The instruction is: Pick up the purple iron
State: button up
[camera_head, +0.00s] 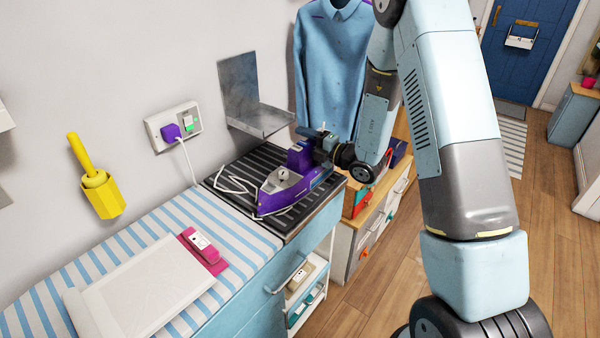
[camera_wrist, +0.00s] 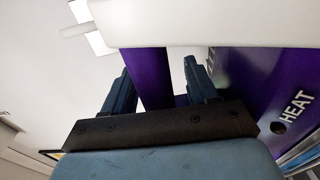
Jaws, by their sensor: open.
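The purple iron (camera_head: 287,188) stands on the dark ribbed rest at the end of the ironing board, its white cord lying beside it. My gripper (camera_head: 318,148) is at the iron's rear upper part, in front of the arm's wrist. In the wrist view my gripper (camera_wrist: 160,85) has its two dark fingers apart, with a purple upright part of the iron (camera_wrist: 150,78) between them. I cannot tell whether the fingers touch it. A purple face marked HEAT (camera_wrist: 265,90) is on the right. Part of the iron is hidden by my gripper.
The dark rest (camera_head: 240,175) has a metal bracket (camera_head: 255,110) on the wall behind it. A plug (camera_head: 172,132) feeds the cord. A blue shirt (camera_head: 332,60) hangs behind my arm. A white panel (camera_head: 140,285) lies on the striped board (camera_head: 95,265).

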grip_shut()
dwell(0.6)
